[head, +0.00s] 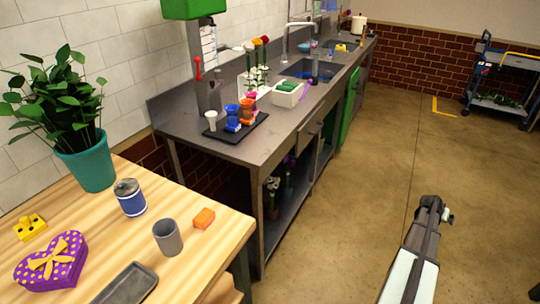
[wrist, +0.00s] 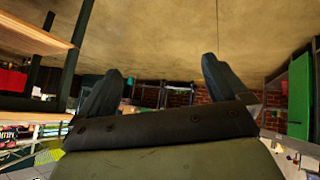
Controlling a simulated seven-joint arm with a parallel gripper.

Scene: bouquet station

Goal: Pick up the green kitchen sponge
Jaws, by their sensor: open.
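A white tub (head: 287,95) on the grey counter holds green blocks (head: 289,86); at this size I cannot tell whether one is the green kitchen sponge. I cannot make out a green sponge for certain elsewhere. My gripper (head: 434,207) is over the floor at the right, well away from the counter and the wooden table. In the wrist view my gripper (wrist: 158,85) shows two dark fingers spread apart with nothing between them.
The grey counter (head: 215,146) has a black tray (head: 238,137) with colourful cups, flower stems and sinks (head: 305,69). The floor between is clear.

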